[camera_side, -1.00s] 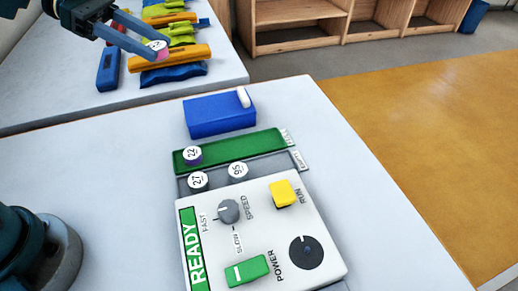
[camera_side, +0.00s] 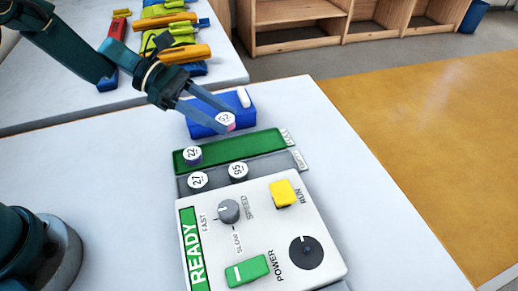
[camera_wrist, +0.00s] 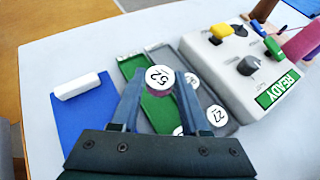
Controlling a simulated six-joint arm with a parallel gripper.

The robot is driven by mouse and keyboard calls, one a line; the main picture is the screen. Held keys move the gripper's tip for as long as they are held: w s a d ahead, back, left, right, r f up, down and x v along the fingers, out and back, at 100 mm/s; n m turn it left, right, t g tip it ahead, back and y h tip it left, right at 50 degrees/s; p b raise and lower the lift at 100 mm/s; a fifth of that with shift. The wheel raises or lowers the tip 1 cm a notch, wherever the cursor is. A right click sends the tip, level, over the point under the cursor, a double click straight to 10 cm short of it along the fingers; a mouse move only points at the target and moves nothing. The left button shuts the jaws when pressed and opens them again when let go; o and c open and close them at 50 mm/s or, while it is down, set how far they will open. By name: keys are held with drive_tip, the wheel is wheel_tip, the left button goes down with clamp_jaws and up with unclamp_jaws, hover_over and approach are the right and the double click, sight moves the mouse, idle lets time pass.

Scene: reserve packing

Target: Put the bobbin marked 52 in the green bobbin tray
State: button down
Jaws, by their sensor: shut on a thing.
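The bobbin marked 52 (camera_side: 226,120) has a white top and a pinkish side. My gripper (camera_side: 224,117) is shut on it and holds it up, in front of the blue box in the side view. The wrist view shows the same bobbin (camera_wrist: 159,79) between my fingertips, overlapping the green tray. The green bobbin tray (camera_side: 240,147) lies on the near table, with the bobbin marked 22 (camera_side: 193,155) at its left end. The rest of the green tray is bare in the side view.
A grey tray (camera_side: 215,174) beside the green one holds bobbins 27 (camera_side: 198,180) and 95 (camera_side: 238,170). A control panel marked READY (camera_side: 265,230) stands in front. A blue box with a white bar (camera_side: 204,130) is behind. Coloured items (camera_side: 180,54) lie on the far table.

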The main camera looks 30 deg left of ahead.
sight(225, 149)
drive_tip(key=shift+d+f, duration=0.4)
drive_tip(key=shift+f, duration=0.05)
drive_tip(key=shift+w+f, duration=0.1)
drive_tip(key=shift+f, duration=1.65)
drive_tip(key=shift+f, duration=0.5)
drive_tip(key=shift+f, duration=0.2)
drive_tip(key=shift+c, duration=2)
unclamp_jaws()
